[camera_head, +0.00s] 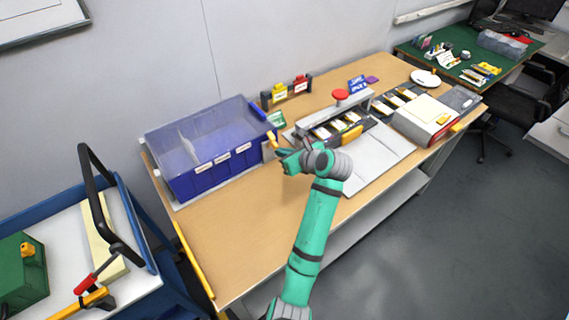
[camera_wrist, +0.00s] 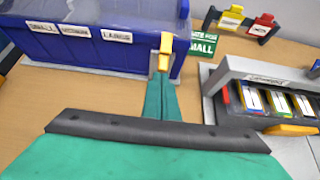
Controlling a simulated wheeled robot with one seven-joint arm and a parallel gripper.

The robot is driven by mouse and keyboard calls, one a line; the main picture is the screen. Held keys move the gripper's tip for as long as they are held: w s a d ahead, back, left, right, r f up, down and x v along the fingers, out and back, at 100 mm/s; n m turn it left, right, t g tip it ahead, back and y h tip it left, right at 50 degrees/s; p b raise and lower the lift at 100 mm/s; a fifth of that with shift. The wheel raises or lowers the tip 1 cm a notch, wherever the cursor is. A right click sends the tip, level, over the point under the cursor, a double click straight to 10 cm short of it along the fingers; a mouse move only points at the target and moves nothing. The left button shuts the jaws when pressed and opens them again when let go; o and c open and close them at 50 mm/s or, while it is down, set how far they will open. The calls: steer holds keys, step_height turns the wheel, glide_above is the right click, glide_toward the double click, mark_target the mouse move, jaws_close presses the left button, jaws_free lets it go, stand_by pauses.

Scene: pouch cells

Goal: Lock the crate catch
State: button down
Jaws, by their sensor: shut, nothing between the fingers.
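The blue crate (camera_head: 200,165) with a clear lid stands on the left of the wooden table. Its front carries several white labels, and it also shows in the wrist view (camera_wrist: 85,48). A yellow catch (camera_wrist: 166,44) sits at the crate's right front corner in the wrist view; in the head view it is small (camera_head: 271,138). My gripper (camera_wrist: 162,78) is shut with nothing held. Its fingertips are right at the catch's lower end and seem to meet it; actual contact cannot be told. In the head view my gripper (camera_head: 280,152) is beside the crate's right end.
A grey press-like fixture (camera_head: 318,122) with a red knob and several cells stands right of my gripper. A holder with yellow and red tags (camera_head: 288,90) is at the back. The table front (camera_head: 235,235) is clear.

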mark_target(274, 142)
steer(key=shift+w+a+r, duration=0.2)
steer(key=shift+w+r, duration=0.05)
steer(key=shift+r, duration=0.25)
steer(key=shift+w+a+r, duration=0.15)
steer(key=shift+w+r, duration=0.1)
steer(key=shift+r, duration=0.35)
steer(key=shift+r, duration=0.65)
